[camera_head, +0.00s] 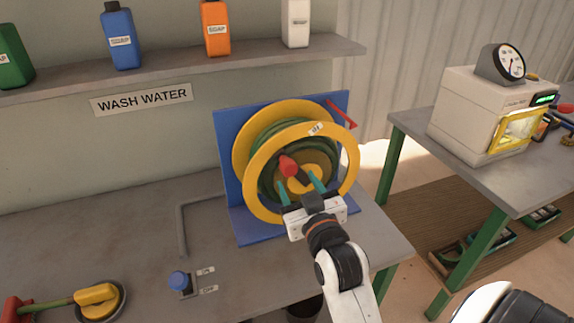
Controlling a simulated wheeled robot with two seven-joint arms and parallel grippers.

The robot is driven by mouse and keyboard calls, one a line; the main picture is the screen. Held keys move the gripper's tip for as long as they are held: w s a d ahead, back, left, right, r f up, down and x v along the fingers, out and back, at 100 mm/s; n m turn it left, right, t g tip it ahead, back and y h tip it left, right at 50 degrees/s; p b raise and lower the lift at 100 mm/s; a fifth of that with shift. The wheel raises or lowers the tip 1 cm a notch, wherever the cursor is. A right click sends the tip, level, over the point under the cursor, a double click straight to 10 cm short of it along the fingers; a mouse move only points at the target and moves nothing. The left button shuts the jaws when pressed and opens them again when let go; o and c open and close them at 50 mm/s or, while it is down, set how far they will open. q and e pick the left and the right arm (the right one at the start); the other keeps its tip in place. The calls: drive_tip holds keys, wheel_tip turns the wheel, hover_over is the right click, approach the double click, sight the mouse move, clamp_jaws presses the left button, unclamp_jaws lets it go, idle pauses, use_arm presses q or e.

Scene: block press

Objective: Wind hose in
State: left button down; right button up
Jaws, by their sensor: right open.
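The hose reel (243,163) has yellow rims and a blue mount, and stands on the grey bench. Dark green hose (268,172) is wound between its rims. A red crank knob (288,165) sticks out from the front of the reel. My right gripper (299,183) is open in front of the reel, its teal fingers apart near the red knob. I cannot tell whether either finger touches it. My left gripper is not in view.
A blue tap knob (179,281) with ON and OFF labels stands on the bench. Soap bottles (121,38) line the shelf (180,68) above. A second table (480,180) with a gauge machine (490,110) stands right, across a gap. The bench's middle left is clear.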

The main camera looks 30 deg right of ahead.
sight(291, 170)
drive_tip(key=p+x, duration=0.1)
drive_tip(key=x, duration=0.8)
drive_tip(key=shift+f, duration=0.2)
drive_tip(key=shift+s, duration=0.1)
clamp_jaws()
